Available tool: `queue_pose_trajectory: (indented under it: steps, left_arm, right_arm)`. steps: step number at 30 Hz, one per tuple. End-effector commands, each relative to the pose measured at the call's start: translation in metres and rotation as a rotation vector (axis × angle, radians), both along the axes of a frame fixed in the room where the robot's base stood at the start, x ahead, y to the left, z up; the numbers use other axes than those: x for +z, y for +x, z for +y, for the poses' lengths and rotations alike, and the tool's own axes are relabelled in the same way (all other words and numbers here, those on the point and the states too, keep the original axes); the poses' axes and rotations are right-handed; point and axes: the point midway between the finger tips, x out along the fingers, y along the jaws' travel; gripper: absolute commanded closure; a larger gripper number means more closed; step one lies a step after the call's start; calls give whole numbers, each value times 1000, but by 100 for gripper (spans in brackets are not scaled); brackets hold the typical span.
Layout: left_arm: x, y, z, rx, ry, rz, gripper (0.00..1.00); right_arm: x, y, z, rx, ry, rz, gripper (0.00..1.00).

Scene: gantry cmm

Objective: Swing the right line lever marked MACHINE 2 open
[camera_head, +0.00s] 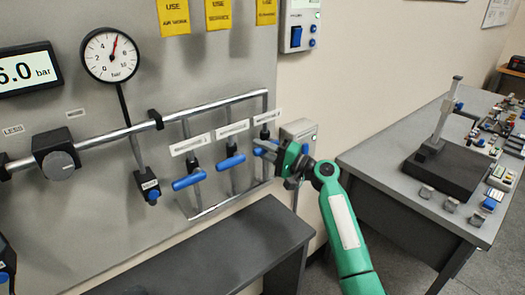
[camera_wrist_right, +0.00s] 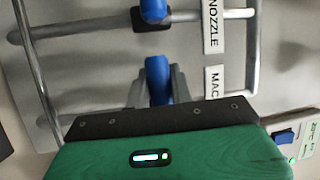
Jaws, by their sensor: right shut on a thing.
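The right line lever (camera_head: 258,152) is blue and sits at the right end of a row of blue levers on the wall panel. Its label (camera_wrist_right: 213,84) shows only "MAC" in the right wrist view; the rest is hidden behind my gripper. My right gripper (camera_head: 274,149) is at this lever, coming from the right. In the right wrist view the fingers of my right gripper (camera_wrist_right: 160,88) are shut on the blue lever (camera_wrist_right: 157,72). The lever lies roughly across its pipe. My left gripper is not in view.
The middle lever (camera_head: 230,162) and left lever (camera_head: 188,180) are close by on parallel pipes. A grey box (camera_head: 299,132) is on the wall just right of the gripper. A dark bench (camera_head: 215,245) stands below the panel, and a grey table (camera_head: 400,190) at right.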

Motion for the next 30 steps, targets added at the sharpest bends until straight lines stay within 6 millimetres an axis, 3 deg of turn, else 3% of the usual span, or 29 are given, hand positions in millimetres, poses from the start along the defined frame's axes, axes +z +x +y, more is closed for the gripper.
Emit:
queue_pose_trajectory:
  steps: [10,12,18,30]
  left_arm:
    - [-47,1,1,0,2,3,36]
    - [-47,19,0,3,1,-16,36]
    - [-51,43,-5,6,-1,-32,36]
    - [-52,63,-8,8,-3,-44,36]
  right_arm:
    - [-16,1,-2,-1,-180,-131,100]
    - [-18,2,-3,-2,-222,-162,100]
    - [-21,3,-4,0,-336,-245,100]
    - [-25,5,-7,0,-463,-334,100]
